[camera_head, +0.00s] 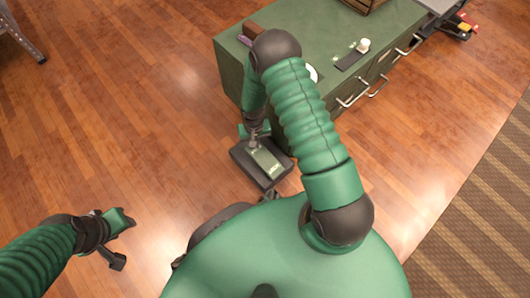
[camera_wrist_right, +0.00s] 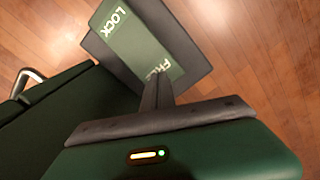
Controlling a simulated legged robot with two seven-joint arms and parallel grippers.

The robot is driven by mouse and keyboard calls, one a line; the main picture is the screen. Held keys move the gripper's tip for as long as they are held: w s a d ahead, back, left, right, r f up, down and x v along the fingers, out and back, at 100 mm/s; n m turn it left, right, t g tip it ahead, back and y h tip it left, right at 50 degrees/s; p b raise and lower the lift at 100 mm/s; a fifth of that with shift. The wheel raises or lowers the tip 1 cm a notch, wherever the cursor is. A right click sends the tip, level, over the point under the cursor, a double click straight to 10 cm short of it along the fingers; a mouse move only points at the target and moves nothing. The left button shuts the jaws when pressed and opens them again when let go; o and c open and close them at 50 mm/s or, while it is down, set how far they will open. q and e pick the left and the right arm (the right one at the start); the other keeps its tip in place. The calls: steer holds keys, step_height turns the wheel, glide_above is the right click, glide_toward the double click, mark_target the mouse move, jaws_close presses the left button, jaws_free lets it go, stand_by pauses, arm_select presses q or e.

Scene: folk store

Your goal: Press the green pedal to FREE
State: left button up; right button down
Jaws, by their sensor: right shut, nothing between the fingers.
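My right gripper (camera_head: 254,140) points down at the pedal's cabinet-side end. Its shut fingers (camera_wrist_right: 158,84) are empty, with their tips at the FREE lettering and partly covering it. I cannot tell whether they touch the plate.
The green cabinet (camera_head: 232,75) with metal handles stands just behind the pedal; a handle (camera_wrist_right: 27,78) also shows in the wrist view. A small white item (camera_head: 363,45) is on its top. Wooden floor (camera_head: 120,110) is clear at left. A striped rug (camera_head: 480,220) lies at right.

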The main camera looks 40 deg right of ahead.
steer(key=shift+f, duration=0.15)
steer(key=shift+f+b, duration=0.9)
steer(key=shift+f, duration=0.4)
steer(key=shift+r, duration=0.1)
step_height(320, 180, up, 9)
steer(key=p, duration=0.8)
steer(key=shift+p, duration=0.3)
